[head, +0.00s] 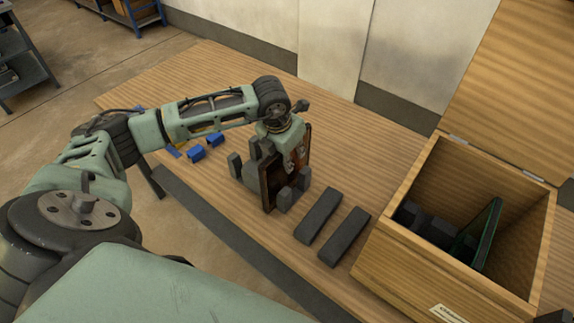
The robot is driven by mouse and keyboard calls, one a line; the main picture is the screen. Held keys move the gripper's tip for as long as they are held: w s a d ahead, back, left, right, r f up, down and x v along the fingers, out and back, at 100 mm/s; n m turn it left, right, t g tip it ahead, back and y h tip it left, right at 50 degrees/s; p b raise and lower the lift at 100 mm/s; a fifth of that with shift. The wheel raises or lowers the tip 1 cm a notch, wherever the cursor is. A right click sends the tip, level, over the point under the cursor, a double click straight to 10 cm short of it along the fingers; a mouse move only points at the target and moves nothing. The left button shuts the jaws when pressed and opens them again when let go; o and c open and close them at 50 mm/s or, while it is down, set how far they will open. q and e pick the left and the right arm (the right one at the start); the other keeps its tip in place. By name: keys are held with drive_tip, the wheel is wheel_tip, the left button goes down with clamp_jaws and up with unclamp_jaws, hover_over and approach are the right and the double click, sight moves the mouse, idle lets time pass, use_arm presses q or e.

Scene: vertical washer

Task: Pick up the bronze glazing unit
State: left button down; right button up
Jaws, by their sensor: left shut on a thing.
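The bronze glazing unit (271,190) is a dark brown, framed pane that stands upright on edge among dark grey blocks on the wooden table. My left gripper (288,160) reaches it from above and is shut on it at its upper part. The fingers and wrist hide some of the pane. I cannot tell whether its lower edge touches the table. My right gripper is not in view.
Two dark bars (332,226) lie on the table right of the pane. An open wooden crate (405,251) at the right holds a green-edged pane (478,235) and dark blocks. Small blue pieces (197,153) lie behind my left arm. A wall stands at the back.

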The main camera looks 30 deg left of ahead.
use_arm(q)
drive_tip(key=shift+w+r, duration=0.1)
wheel_tip(320, 180, up, 18)
drive_tip(key=b, duration=0.4)
drive_tip(key=shift+r, duration=0.25)
drive_tip(key=shift+f, duration=0.1)
idle(0.9)
